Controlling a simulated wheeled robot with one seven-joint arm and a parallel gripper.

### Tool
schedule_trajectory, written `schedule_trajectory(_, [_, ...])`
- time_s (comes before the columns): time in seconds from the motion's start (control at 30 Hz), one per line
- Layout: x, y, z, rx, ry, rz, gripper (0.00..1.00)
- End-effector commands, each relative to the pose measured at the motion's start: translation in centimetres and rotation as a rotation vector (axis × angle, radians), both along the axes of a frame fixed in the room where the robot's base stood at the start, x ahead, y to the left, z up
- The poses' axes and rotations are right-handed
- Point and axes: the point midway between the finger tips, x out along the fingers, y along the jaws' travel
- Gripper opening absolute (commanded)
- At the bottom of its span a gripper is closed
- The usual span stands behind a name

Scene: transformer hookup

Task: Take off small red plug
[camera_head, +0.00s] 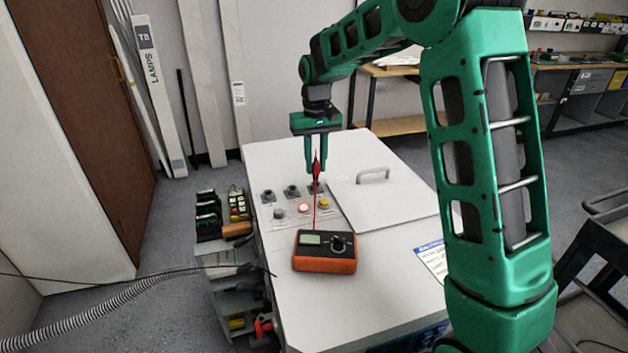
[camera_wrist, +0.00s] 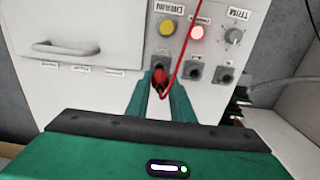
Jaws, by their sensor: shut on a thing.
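The small red plug (camera_head: 317,164) is upright between the fingers of my gripper (camera_head: 316,170), which is shut on it. It also shows in the wrist view (camera_wrist: 160,80), between the two green fingertips (camera_wrist: 160,94). The plug is over the right-hand dark socket (camera_head: 315,187) of the back row. I cannot tell whether its tip is still inside the socket. A thin red lead (camera_head: 314,212) runs from the plug towards the orange multimeter (camera_head: 325,265) on the cabinet top.
The other two dark sockets (camera_head: 292,191) (camera_head: 268,196), a lit red button (camera_head: 304,208), a yellow button (camera_head: 324,202) and a grey knob (camera_head: 279,213) are close by. A raised handle (camera_head: 373,174) stands on the panel to the right. The cabinet top (camera_head: 375,290) in front is mostly clear.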

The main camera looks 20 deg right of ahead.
Motion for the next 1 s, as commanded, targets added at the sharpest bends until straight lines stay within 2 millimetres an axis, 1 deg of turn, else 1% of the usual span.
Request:
schedule_trajectory(0.17, [0.0,0.0,0.4,0.0,-0.001,0.0,0.0])
schedule_trajectory(0.8, [0.0,0.0,4.6,0.0,-0.001,0.0,0.0])
schedule_trajectory(1.0, [0.0,0.0,5.0,0.0,0.001,0.0,0.0])
